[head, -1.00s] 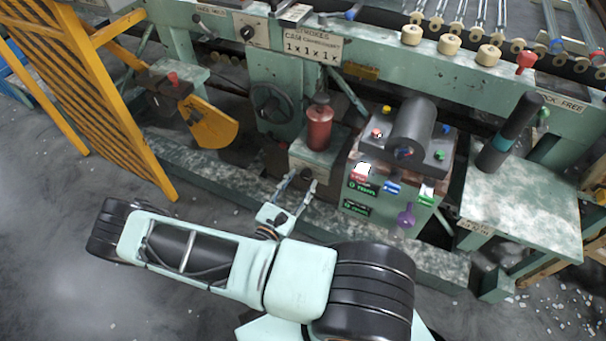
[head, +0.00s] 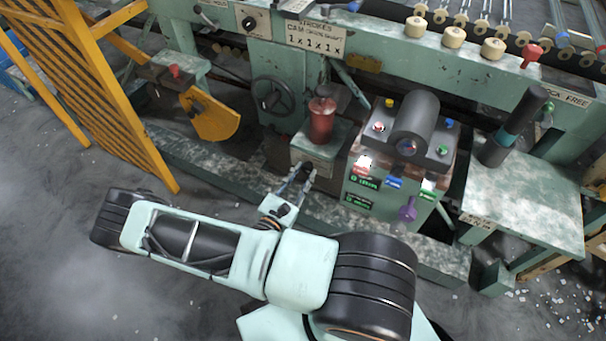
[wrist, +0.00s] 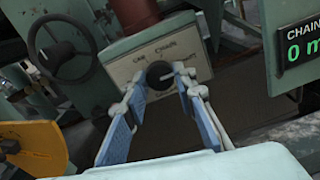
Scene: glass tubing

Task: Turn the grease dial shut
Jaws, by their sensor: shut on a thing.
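The grease dial (wrist: 157,73) is a dark round knob on the pale front plate of a green box, with a light pointer mark toward the right in the wrist view. Small lettering surrounds it, only partly legible. My gripper (wrist: 161,78) has its two fingertips on either side of the dial, shut on it. In the head view my gripper (head: 304,175) reaches the front of the green box (head: 318,158), and its fingers hide the dial there. A red canister (head: 321,122) stands on the box.
A dark handwheel (wrist: 62,55) is to the left and a yellow guard (wrist: 32,145) lower left. Right of the dial is a control box (head: 376,184) with coloured buttons and a purple knob (head: 407,211). A low green beam (head: 220,172) runs along the floor.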

